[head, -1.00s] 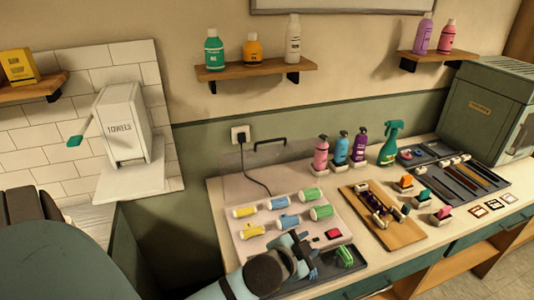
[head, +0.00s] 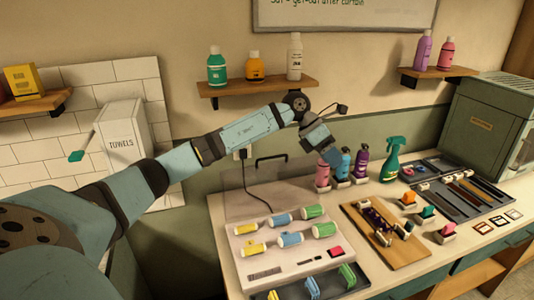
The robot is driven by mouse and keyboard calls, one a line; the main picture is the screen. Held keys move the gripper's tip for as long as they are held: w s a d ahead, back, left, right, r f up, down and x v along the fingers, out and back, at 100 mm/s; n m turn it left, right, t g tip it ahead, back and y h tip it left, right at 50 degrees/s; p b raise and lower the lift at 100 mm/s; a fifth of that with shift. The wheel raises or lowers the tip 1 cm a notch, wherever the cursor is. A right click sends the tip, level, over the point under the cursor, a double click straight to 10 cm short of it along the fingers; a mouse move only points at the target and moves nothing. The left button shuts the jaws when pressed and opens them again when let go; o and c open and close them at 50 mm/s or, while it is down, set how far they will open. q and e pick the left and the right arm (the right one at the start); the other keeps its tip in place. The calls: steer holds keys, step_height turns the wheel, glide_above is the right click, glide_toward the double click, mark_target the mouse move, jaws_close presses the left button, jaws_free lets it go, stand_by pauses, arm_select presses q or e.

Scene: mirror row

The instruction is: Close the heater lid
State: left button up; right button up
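The heater (head: 283,254) is a pale box on the counter with several yellow, blue and green rollers (head: 284,221) standing on top in two rows. Its clear lid (head: 240,195) stands open at the back, with a black handle (head: 271,159) on its upper edge. My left arm reaches across in front of the wall. My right gripper is not in view.
Pink, blue and purple bottles (head: 361,166) and a green spray bottle (head: 392,160) stand right of the lid. A wooden board (head: 405,248) with combs lies right of the heater. A dark tray with clips (head: 347,275) sits in front. A shelf (head: 222,91) hangs above.

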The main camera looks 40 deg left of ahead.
arm_select(q)
steer(key=s+a+r+n+g+y, duration=0.15)
steer(key=a+r+y, duration=0.25)
steer(key=a, duration=0.7)
steer(key=s+a+r+n+g+y, duration=0.1)
steer(key=s+a+r+g+y, duration=0.2)
steer(key=a, duration=0.7)
steer(key=shift+m+t, duration=0.25)
steer(key=shift+t, duration=0.5)
steer(key=f, duration=0.4)
steer(key=f+p, duration=0.1)
steer(key=f, duration=0.3)
steer(key=d+f, duration=0.1)
steer(key=f, duration=0.3)
steer(key=shift+w+f+p, duration=0.1)
steer(key=shift+w+p, duration=0.2)
steer(key=shift+p, duration=0.1)
steer(key=shift+c, duration=0.5)
jaws_close()
